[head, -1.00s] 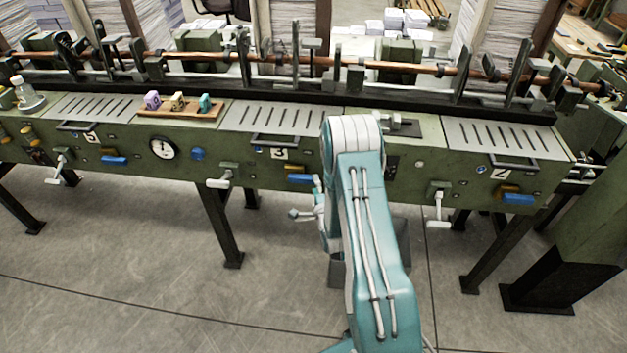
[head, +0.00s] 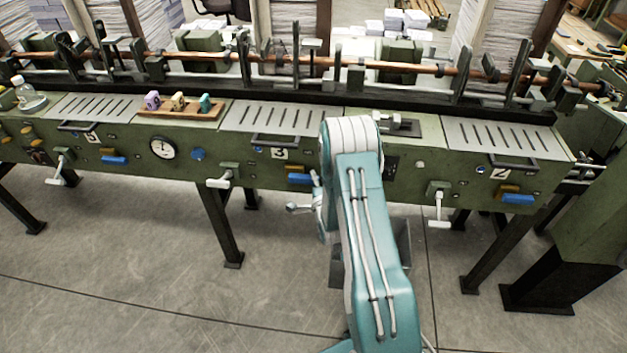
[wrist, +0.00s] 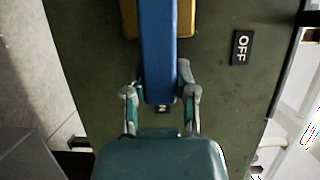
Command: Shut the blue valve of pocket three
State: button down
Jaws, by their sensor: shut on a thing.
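The blue valve (head: 300,178) of pocket three is a flat blue lever on the green front panel, below the number 3 plate (head: 279,154). In the wrist view the blue lever (wrist: 158,45) runs down the middle, over a yellow part (wrist: 186,18). My gripper (wrist: 158,78) has one finger on each side of the lever's free end and is shut on it. In the head view my gripper (head: 306,205) shows only in part, left of my arm at the panel. An OFF label (wrist: 242,47) is right of the lever.
White crank handles (head: 220,182) stick out of the panel left of pocket three and near pocket two (head: 438,205). Other blue levers sit left (head: 114,160) and right (head: 517,199). A dark bar handle (head: 275,140) is above.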

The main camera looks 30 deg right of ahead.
aim_at(294, 159)
jog(key=n, duration=0.1)
jog(key=r+n+g, duration=0.1)
jog(key=r+n, duration=0.1)
jog(key=shift+w+a+r+n+g, duration=0.1)
jog(key=shift+a+n+g, duration=0.15)
jog(key=shift+n+g, duration=0.05)
jog(key=r+n+g, duration=0.1)
jog(key=a+r+n, duration=0.1)
jog(key=n, duration=0.1)
jog(key=shift+w+a+g+h, duration=0.1)
jog(key=shift+w+g+h, duration=0.2)
jog(key=shift+w+g, duration=0.1)
jog(key=a+n, duration=0.1)
jog(key=w+r+n+g+h, duration=0.1)
jog(key=n, duration=0.1)
jog(key=shift+a+r+n+g, duration=0.15)
jog(key=shift+a+n+g, duration=0.15)
jog(key=shift+a, duration=0.05)
jog(key=shift+w+a+r+n+g+h, duration=0.1)
jog(key=shift+w+a+n+g+h, duration=0.4)
jog(key=shift+n, duration=0.3)
jog(key=shift+w+a+r+n+g+h, duration=0.1)
jog(key=shift+w+a+n+g+h, duration=0.15)
jog(key=shift+a+n+h, duration=0.45)
jog(key=shift+d, duration=0.15)
jog(key=shift+c, duration=2)
grip_release()
jog(key=shift+r, duration=0.15)
jog(key=v, duration=1.2)
